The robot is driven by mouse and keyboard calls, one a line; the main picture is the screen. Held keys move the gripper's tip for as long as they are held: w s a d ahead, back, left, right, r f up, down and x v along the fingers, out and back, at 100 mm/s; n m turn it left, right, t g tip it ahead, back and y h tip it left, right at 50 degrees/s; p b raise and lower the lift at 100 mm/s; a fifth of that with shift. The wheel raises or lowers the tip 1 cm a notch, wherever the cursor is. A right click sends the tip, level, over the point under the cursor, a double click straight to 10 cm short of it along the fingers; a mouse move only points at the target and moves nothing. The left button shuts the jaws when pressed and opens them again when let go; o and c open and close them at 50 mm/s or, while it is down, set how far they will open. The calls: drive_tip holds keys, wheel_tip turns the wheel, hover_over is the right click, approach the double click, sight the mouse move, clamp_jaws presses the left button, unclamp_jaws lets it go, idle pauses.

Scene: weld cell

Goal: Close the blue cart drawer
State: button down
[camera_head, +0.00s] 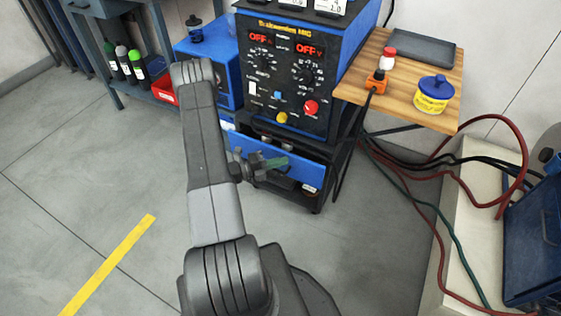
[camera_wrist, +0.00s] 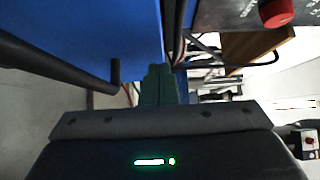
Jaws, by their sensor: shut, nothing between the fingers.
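The blue cart drawer (camera_head: 309,172) is low in the black cart under the welding machine in the head view. Its blue front stands out from the cart frame, with a dark gap above it, so it looks open. My gripper (camera_head: 280,162) is shut and empty, its greenish fingers in front of or against the drawer front; contact cannot be told. In the wrist view, the shut fingers (camera_wrist: 159,82) point up beside a large blue panel (camera_wrist: 95,35), apparently the drawer front. A dark bar, perhaps its handle, crosses below the panel. My arm hides the drawer's left part.
The welding machine (camera_head: 292,75) stands on the cart. A wooden side shelf (camera_head: 391,77) holds a yellow-blue tub (camera_head: 434,95) and an orange connector (camera_head: 377,83). Cables hang and lie at the right. A workbench with bottles is at the left. The floor at front left is clear.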

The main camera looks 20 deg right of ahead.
sight(280, 152)
drive_tip(key=shift+w+d, duration=0.25)
drive_tip(key=w+d+b, duration=0.1)
drive_tip(key=w+d, duration=0.2)
drive_tip(key=shift+d, duration=0.25)
drive_tip(key=shift+w+d+r, duration=0.1)
drive_tip(key=shift+w+r, duration=0.05)
drive_tip(key=shift+w, duration=0.1)
drive_tip(key=shift+s+a, duration=0.2)
drive_tip(key=shift+a, duration=0.05)
drive_tip(key=a, duration=0.1)
drive_tip(key=s+a, duration=0.2)
drive_tip(key=a, duration=0.1)
drive_tip(key=shift+s, duration=0.25)
drive_tip(key=a+p, duration=0.1)
drive_tip(key=a, duration=0.7)
drive_tip(key=shift+w+a, duration=0.3)
drive_tip(key=shift+a, duration=0.1)
